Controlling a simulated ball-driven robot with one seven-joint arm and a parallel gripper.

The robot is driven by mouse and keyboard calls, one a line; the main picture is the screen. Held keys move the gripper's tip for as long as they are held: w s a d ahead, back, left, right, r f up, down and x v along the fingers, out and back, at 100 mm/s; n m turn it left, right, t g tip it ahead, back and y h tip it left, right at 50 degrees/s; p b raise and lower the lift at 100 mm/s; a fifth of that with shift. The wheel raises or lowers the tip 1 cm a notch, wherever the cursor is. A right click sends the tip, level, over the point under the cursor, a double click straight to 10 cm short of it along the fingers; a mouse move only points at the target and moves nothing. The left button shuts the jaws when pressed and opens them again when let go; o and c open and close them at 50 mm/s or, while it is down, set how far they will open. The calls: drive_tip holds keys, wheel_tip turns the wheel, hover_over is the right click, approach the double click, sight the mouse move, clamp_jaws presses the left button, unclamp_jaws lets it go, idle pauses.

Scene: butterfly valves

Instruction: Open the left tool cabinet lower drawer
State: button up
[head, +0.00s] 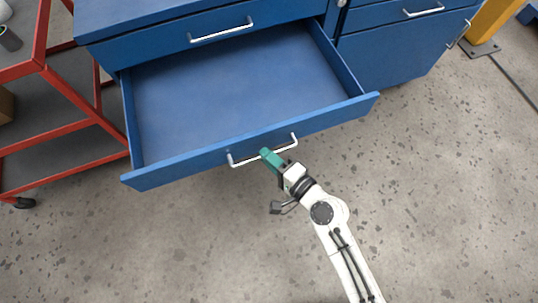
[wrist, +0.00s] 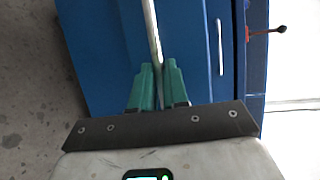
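The blue tool cabinet's lower drawer (head: 240,85) is pulled well out and is empty inside in the head view. Its front panel (head: 335,117) carries a silver bar handle (head: 240,161). My gripper (head: 267,154) is at the middle of this handle, with its green fingertips over the bar. In the wrist view the handle (wrist: 151,30) runs down between the two green fingers (wrist: 159,75), which are closed on it. The part of the bar between the fingers is mostly hidden.
The upper drawer, with its own handle (head: 221,31), is shut above. A red-framed cart (head: 85,105) stands close on the left. Another blue cabinet section (head: 395,60) and a yellow post (head: 492,20) are on the right. The speckled floor (head: 450,190) in front is clear.

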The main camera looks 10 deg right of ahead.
drive_tip(key=o, duration=0.4)
drive_tip(key=b+v, duration=0.1)
drive_tip(key=v, duration=0.9)
drive_tip(key=shift+s+d+b, duration=0.25)
drive_tip(key=shift+b, duration=0.15)
drive_tip(key=shift+r, duration=0.15)
drive_tip(key=s+d+r+n+g+h+p, duration=0.2)
drive_tip(key=s+d+n+g+h+p, duration=0.1)
drive_tip(key=d, duration=0.5)
drive_tip(key=s+d+r+n+g+h+p, duration=0.2)
drive_tip(key=s+d+n+g+h+p, duration=0.2)
drive_tip(key=s+d+n+g+h, duration=0.2)
drive_tip(key=s+d+n+g, duration=0.2)
drive_tip(key=s+d+g, duration=0.1)
drive_tip(key=shift+r+h, duration=0.2)
drive_tip(key=shift+h, duration=0.1)
